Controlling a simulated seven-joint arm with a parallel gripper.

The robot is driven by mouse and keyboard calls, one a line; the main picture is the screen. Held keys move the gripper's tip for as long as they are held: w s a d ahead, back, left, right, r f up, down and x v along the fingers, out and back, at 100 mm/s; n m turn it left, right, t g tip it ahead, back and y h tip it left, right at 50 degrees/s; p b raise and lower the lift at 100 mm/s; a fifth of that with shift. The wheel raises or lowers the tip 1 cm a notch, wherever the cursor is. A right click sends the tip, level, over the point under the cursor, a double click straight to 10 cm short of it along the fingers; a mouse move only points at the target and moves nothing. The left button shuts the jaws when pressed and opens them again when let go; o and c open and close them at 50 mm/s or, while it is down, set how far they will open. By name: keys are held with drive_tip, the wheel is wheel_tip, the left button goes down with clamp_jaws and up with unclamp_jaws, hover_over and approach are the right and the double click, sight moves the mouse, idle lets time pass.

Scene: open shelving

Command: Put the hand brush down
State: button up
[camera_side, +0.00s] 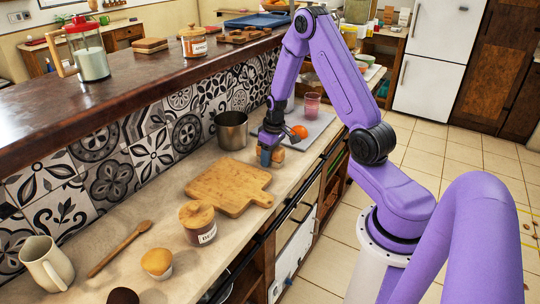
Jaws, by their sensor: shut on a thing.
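My gripper (267,146) points down over the worktop, just right of the steel pot. It is shut on the hand brush (275,156), a small tan and brown shape at the fingers, partly hidden by them. The brush is low, close to the worktop (222,164); I cannot tell whether it touches it.
A wooden cutting board (228,188) lies in front of the gripper, and a steel pot (232,130) stands to its left. An orange (299,132) and a pink cup (312,105) are behind.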

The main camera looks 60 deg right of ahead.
drive_tip(key=o, duration=0.9)
drive_tip(key=shift+s+f, duration=0.1)
drive_tip(key=shift+f, duration=0.35)
drive_tip(key=shift+r, duration=0.5)
drive_tip(key=r, duration=0.7)
drive_tip(key=s+r, duration=0.1)
drive_tip(key=r, duration=0.2)
drive_tip(key=shift+r, duration=0.9)
drive_tip(key=shift+a+r, duration=0.2)
drive_tip(key=s+a+r+n, duration=0.2)
drive_tip(key=s+a+n, duration=0.15)
drive_tip(key=a, duration=0.65)
drive_tip(key=s+a+r+n, duration=0.2)
drive_tip(key=s+a+n, duration=0.15)
drive_tip(key=a, duration=0.55)
drive_tip(key=shift+s+a+r+n+g, duration=0.25)
drive_tip(key=shift+s+a+n, duration=0.75)
drive_tip(key=shift+s, duration=2.15)
drive_tip(key=shift+s+a+r+n+g, duration=0.25)
drive_tip(key=shift+s+a+n, duration=0.65)
drive_tip(key=shift+s, duration=2.3)
drive_tip(key=shift+s+a+r+n+g, duration=0.1)
drive_tip(key=shift+s+a+r+n, duration=0.6)
drive_tip(key=shift+s, duration=2.45)
drive_tip(key=shift+a+f, duration=0.3)
drive_tip(key=shift+a, duration=0.05)
